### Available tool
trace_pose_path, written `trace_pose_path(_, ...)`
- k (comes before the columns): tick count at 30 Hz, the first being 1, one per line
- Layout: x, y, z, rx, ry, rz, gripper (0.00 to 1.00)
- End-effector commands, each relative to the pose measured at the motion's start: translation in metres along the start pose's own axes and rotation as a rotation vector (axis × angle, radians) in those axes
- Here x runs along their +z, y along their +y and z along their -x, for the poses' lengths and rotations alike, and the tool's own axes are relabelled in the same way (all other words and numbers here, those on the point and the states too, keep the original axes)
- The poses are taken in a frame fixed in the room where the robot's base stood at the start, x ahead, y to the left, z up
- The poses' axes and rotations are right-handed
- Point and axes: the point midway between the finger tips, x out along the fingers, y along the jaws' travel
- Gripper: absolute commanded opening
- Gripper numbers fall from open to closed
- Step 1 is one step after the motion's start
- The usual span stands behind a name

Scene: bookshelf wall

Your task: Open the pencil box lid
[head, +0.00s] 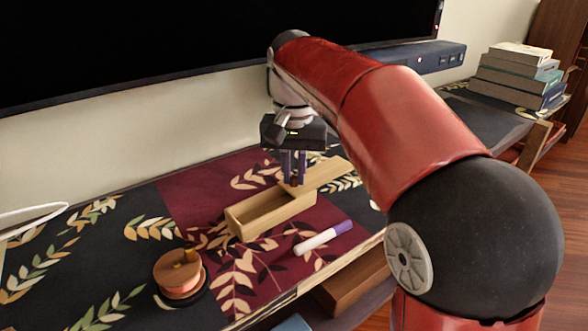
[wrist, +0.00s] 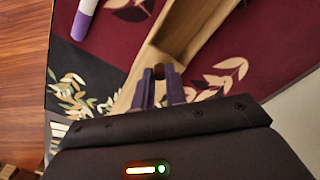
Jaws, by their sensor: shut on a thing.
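The pencil box (head: 262,218) is a long, light wooden box on the patterned cloth. Its near-left part is uncovered and shows an empty hollow. Its flat wooden lid (head: 325,174) is slid toward the back right and sticks out past the box. My gripper (head: 293,182) points down over the box and is shut on the small dark lid knob. In the wrist view, the fingers (wrist: 160,82) stand on both sides of the brown knob (wrist: 159,71), and the open hollow (wrist: 185,25) shows beyond it. The fingers hide part of the knob and lid.
A white marker with a purple end (head: 322,238) lies beside the box, near the shelf's front edge. A round wooden-topped container (head: 180,276) stands at front left. A black screen (head: 180,45) hangs behind. Stacked books (head: 515,78) stand far right.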

Motion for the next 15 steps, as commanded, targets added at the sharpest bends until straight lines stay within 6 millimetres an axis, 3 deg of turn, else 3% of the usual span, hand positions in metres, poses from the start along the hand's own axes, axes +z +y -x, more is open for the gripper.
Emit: trace_pose_path(15,-0.011,0.011,0.0,0.0,0.0,0.001,0.0)
